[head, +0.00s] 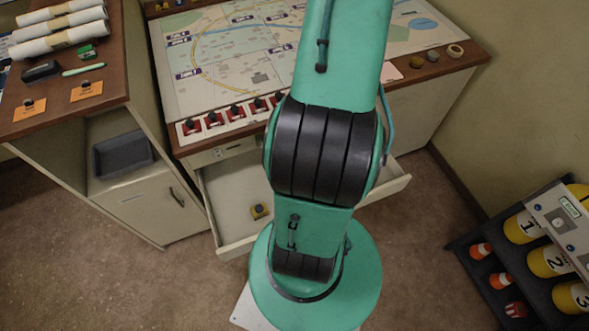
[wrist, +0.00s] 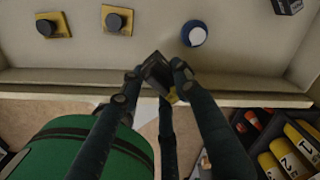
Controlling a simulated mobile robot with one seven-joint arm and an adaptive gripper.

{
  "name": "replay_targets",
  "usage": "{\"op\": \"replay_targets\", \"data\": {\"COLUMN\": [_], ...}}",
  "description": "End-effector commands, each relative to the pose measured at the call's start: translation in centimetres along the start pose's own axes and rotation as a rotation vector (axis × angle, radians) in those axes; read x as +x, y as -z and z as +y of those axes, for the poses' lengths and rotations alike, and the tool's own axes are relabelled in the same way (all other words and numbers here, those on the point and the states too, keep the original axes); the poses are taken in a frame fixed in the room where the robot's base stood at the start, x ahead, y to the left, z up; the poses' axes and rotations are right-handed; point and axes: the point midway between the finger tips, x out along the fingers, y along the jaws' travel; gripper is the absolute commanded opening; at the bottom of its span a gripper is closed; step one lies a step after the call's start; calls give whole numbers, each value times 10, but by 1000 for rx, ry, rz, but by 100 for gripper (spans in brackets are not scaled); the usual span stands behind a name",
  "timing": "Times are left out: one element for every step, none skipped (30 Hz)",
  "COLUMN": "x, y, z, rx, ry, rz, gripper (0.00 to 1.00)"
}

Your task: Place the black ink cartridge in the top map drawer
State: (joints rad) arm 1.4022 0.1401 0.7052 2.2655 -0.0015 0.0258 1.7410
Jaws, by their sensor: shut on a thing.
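My gripper (wrist: 158,78) shows in the wrist view, its dark fingers shut on a small black block with a yellowish patch, which looks like the black ink cartridge (wrist: 157,68). It is at the front edge of the open drawer, overlapping the rim in the picture; its height above the rim is unclear. The top map drawer (head: 228,188) is pulled out below the map table in the head view, and its pale inside (wrist: 150,52) fills the top of the wrist view. In the head view my arm hides the gripper, the cartridge and much of the drawer.
The drawer holds yellow pieces with black knobs (wrist: 117,20), a blue-and-white round item (wrist: 194,34) and a dark box (wrist: 287,5). A left desk (head: 110,85) holds rolled maps (head: 60,32). A rack with numbered yellow cylinders (head: 548,262) stands right. Bare drawer floor lies between items.

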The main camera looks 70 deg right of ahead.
Motion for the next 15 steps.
{"op": "replay_targets", "data": {"x": [6,9,14,17,20,24,28,31,36,41,44,49,52,55,59], "y": [0,0,0,0,0,0,0,0,0,0,0,0,0,0,0], "z": [1,0,0,1,1,1,1,1,1,1,1,0,1,0,1], "rx": [1,1,1,0,0,1,1,1,0,0,0,0,0,0,0], "ry": [-2,-1,-2,-2,-2,-2,-3,-2,-2,-1,-1,0,-1,0,-1], "rz": [0,0,0,0,0,0,0,0,0,0,0,0,0,0,0], "gripper": [6,6,6,6,6,6,6,6,6,6,6,6,6,6,6]}}
